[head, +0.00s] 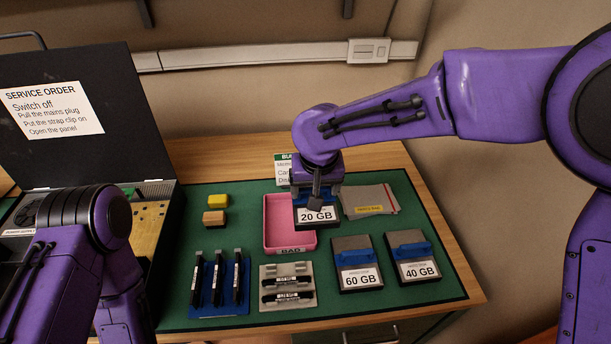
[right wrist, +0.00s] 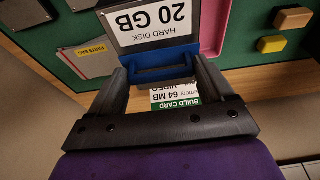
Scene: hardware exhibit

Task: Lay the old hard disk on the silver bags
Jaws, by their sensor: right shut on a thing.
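My right gripper (head: 316,188) is shut on the blue handle of a hard disk labelled 20 GB (head: 317,217). The disk is in front of the right side of the pink tray (head: 308,240) in the head view; its height above the mat is hard to tell. The right wrist view shows the disk (right wrist: 155,22) between my fingers (right wrist: 162,76). The silver bags (head: 368,198) lie flat just right of the disk, with a yellow parts-bag label, and also show in the right wrist view (right wrist: 85,60). My left arm is at the left; its gripper is out of view.
Hard disks labelled 60 GB (head: 356,264) and 40 GB (head: 411,258) lie in front of the bags. Memory sticks sit in a blue rack (head: 232,308) and a beige one (head: 308,306). A build card (head: 283,170) stands behind. An open computer case (head: 165,225) is at left.

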